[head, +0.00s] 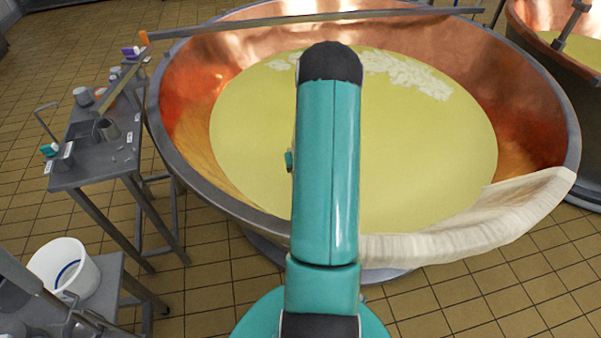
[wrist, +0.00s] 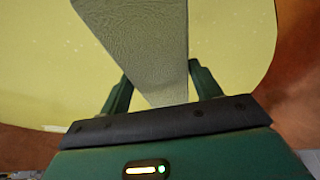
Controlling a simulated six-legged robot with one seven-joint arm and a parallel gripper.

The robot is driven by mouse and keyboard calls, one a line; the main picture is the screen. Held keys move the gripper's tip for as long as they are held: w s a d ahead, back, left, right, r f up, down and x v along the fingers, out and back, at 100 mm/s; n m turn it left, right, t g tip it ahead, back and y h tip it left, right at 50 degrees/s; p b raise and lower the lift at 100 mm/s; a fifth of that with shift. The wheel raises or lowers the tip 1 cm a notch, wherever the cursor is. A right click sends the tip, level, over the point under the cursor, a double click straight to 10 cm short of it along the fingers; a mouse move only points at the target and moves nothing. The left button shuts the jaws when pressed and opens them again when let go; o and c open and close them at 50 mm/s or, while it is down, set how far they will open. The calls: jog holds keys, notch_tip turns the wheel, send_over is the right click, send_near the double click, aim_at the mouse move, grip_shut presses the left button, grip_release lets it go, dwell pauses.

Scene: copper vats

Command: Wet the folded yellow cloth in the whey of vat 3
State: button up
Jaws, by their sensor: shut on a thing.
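My gripper (wrist: 163,88) shows its two green fingers in the wrist view, shut on a flat, textured folded cloth (wrist: 145,45). The cloth looks grey-green rather than clear yellow in this light, and it reaches away from the fingers over the pale yellow whey (wrist: 235,40). I cannot tell whether its far end touches the whey. In the head view my arm reaches over the large copper vat (head: 190,95), and the whey (head: 430,150) fills its bowl. My arm hides the gripper and cloth there. No vat number is readable.
White curds (head: 405,75) float at the far side. A pale draped cloth (head: 470,220) hangs over the near right rim. A long bar (head: 250,22) lies across the back. A grey table (head: 85,180) with small tools and a white bucket (head: 65,268) stand left. Another vat (head: 575,50) is at right.

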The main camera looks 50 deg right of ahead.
notch_tip(320, 180, up, 25)
jog(key=shift+f, duration=0.15)
dwell(1.3)
dwell(0.6)
